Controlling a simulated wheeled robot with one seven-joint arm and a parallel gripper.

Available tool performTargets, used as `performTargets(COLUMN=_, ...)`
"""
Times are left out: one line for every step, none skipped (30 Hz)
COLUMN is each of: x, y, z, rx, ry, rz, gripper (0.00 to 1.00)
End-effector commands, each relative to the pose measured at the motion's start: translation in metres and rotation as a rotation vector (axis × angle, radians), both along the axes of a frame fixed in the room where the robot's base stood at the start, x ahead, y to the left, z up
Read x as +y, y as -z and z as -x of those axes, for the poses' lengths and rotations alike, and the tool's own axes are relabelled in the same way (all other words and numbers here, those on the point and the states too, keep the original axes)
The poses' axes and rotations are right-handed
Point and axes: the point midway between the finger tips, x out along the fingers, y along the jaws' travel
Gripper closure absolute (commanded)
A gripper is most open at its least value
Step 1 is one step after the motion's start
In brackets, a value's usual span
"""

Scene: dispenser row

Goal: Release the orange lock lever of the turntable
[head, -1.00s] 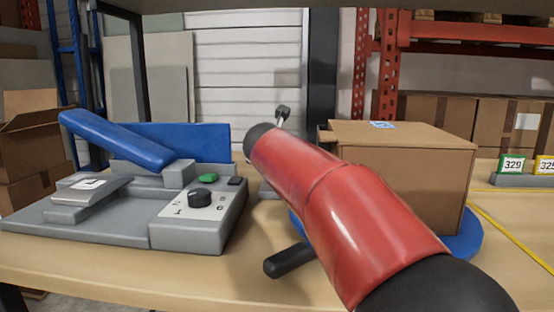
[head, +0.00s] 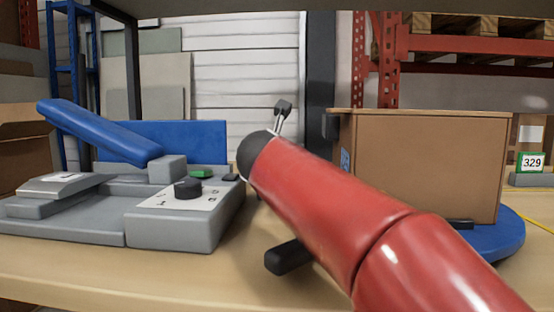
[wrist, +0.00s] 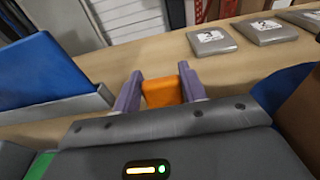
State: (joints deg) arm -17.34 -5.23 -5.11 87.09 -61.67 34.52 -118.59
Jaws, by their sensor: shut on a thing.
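The orange lock lever (wrist: 162,93) shows in the wrist view as a short orange block between the two purple fingers. My gripper (wrist: 160,78) is shut on it, with a finger on each side. The turntable (head: 503,238) is a blue disc at the right of the head view, and its edge also shows in the wrist view (wrist: 276,88). A brown carton (head: 430,165) stands on the turntable. In the head view my red arm hides the gripper, the lever and much of the turntable.
A grey device with a black knob (head: 187,189), a green button (head: 201,174) and a raised blue arm (head: 100,134) stands at left. A black bar (head: 288,257) sticks out near the table front. Grey plates (wrist: 211,41) lie behind the lever.

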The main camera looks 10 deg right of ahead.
Motion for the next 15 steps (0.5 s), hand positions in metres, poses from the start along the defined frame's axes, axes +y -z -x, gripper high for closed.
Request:
performTargets(x=0.0004, y=-0.0002, z=-0.0002, rx=0.000, ry=-0.001, rz=0.000, gripper=0.57)
performTargets(x=0.0004, y=-0.0001, z=-0.0001, rx=0.000, ry=-0.001, rz=0.000, gripper=0.53)
performTargets(x=0.0004, y=-0.0001, z=-0.0001, rx=0.000, ry=-0.001, rz=0.000, gripper=0.48)
performTargets(x=0.0003, y=-0.0001, z=-0.0001, rx=0.000, ry=-0.001, rz=0.000, gripper=0.44)
performTargets(x=0.0003, y=-0.0001, z=-0.0001, rx=0.000, ry=-0.001, rz=0.000, gripper=0.40)
performTargets(x=0.0003, y=-0.0001, z=-0.0001, rx=0.000, ry=-0.001, rz=0.000, gripper=0.36)
performTargets(x=0.0003, y=-0.0001, z=-0.0001, rx=0.000, ry=-0.001, rz=0.000, gripper=0.36)
performTargets(x=0.0002, y=0.0000, z=-0.0001, rx=0.000, ry=-0.001, rz=0.000, gripper=0.36)
performTargets(x=0.0002, y=0.0000, z=-0.0001, rx=0.000, ry=0.000, rz=0.000, gripper=0.36)
performTargets(x=0.0002, y=0.0000, z=-0.0001, rx=0.000, ry=0.000, rz=0.000, gripper=0.36)
performTargets(x=0.0002, y=0.0000, z=-0.0001, rx=0.000, ry=0.000, rz=0.000, gripper=0.36)
performTargets(x=0.0001, y=0.0000, z=0.0000, rx=0.000, ry=0.000, rz=0.000, gripper=0.36)
performTargets(x=0.0001, y=0.0000, z=0.0001, rx=0.000, ry=0.000, rz=0.000, gripper=0.36)
performTargets(x=0.0003, y=-0.0002, z=0.0006, rx=0.000, ry=0.000, rz=0.000, gripper=0.36)
performTargets(x=0.0008, y=-0.0006, z=0.0021, rx=0.000, ry=-0.001, rz=0.000, gripper=0.36)
